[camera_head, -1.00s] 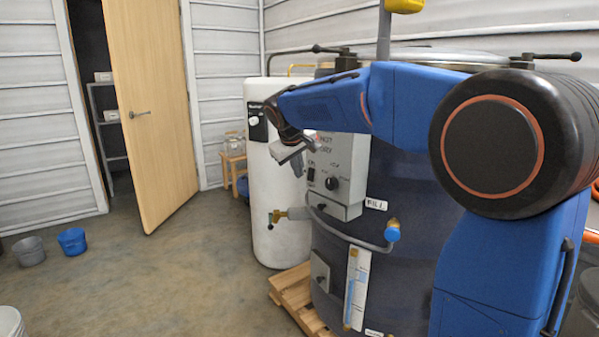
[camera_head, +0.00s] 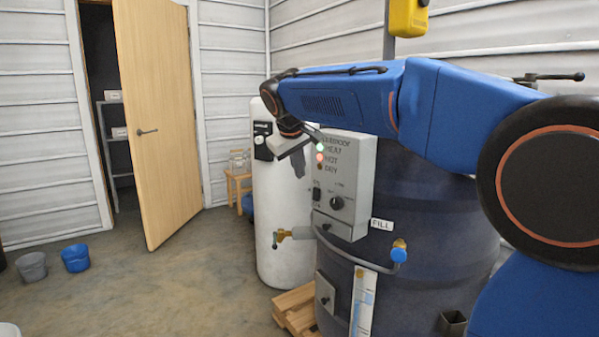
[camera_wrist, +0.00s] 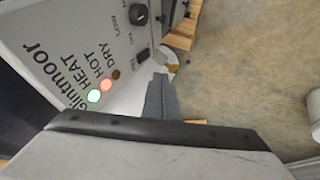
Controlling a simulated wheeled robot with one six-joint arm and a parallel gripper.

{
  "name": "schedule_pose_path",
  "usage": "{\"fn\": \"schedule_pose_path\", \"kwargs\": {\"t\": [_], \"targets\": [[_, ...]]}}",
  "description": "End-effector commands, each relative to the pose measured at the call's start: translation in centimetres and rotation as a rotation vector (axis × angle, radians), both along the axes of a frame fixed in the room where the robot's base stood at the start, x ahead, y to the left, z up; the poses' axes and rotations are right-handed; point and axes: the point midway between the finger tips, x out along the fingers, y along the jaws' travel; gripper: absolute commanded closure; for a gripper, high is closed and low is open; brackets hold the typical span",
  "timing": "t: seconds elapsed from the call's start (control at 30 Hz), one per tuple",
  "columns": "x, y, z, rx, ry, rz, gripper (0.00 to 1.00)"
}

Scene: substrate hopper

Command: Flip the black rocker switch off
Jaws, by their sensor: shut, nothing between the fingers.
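The black rocker switch (camera_head: 317,194) sits on the lower left of the grey control box (camera_head: 358,168), left of a round black knob (camera_head: 336,203). In the wrist view the rocker switch (camera_wrist: 143,56) lies just beyond the fingertips, beside the knob (camera_wrist: 138,14). I cannot tell which way it is tipped. My gripper (camera_head: 299,174) is shut and empty, above and left of the switch near the box's left edge. In the wrist view my gripper (camera_wrist: 158,78) points toward the switch's side of the panel, apparently apart from it.
The HEAT light (camera_head: 321,147) glows green and the HOT light (camera_head: 320,158) red; the DRY light (camera_wrist: 116,74) is dull. A dark tank stands behind the box, with a blue-handled valve (camera_head: 399,252) below. A white cylinder (camera_head: 280,220) stands behind my gripper. Floor at left is mostly clear.

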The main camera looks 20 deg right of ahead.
Motion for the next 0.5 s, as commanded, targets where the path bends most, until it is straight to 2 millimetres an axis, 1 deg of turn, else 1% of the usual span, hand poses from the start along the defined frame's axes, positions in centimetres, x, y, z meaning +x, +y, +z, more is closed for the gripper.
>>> {"fn": "schedule_pose_path", "kwargs": {"t": [0.13, 0.27, 0.5], "targets": [[0.0, 0.1, -0.2, 0.0, 0.0, 0.0, 1.0], [-0.1, 0.4, -1.4, 0.0, 0.001, 0.002, 1.0], [-0.1, 0.4, -1.4, 0.0, -0.001, 0.0, 1.0]]}}
